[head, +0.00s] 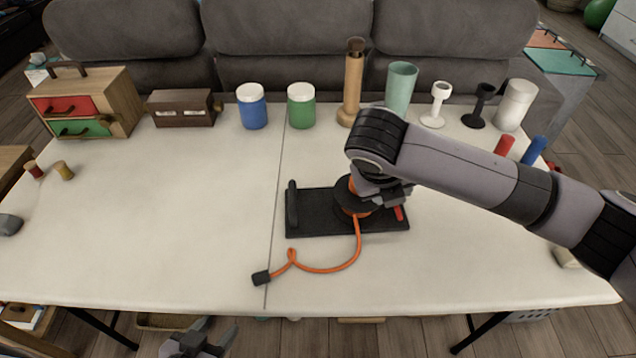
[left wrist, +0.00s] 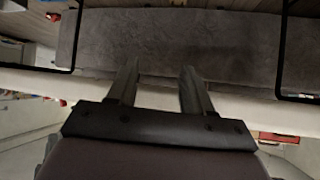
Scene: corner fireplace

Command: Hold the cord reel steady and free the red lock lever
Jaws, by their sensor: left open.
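The cord reel (head: 346,200) is a dark drum with orange cord wound on it, on a black base plate (head: 310,222) with an upright handle at its left. Its orange cord (head: 325,270) curls over the table to a black plug (head: 261,278). The red lock lever (head: 399,213) shows at the reel's right side. My right gripper (head: 388,197) is over the reel's right part, close to the lever; its fingers are partly hidden and contact is unclear. My left gripper (head: 213,335) is low, in front of the table edge, open and empty; the left wrist view (left wrist: 158,88) shows its parted fingers.
The white table (head: 180,220) is clear left of the reel. Along its back stand a drawer box (head: 122,100), a wooden case (head: 180,115), blue (head: 252,113) and green (head: 301,112) jars, a wooden cylinder (head: 353,85) and several cups. A grey sofa (head: 290,65) is behind.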

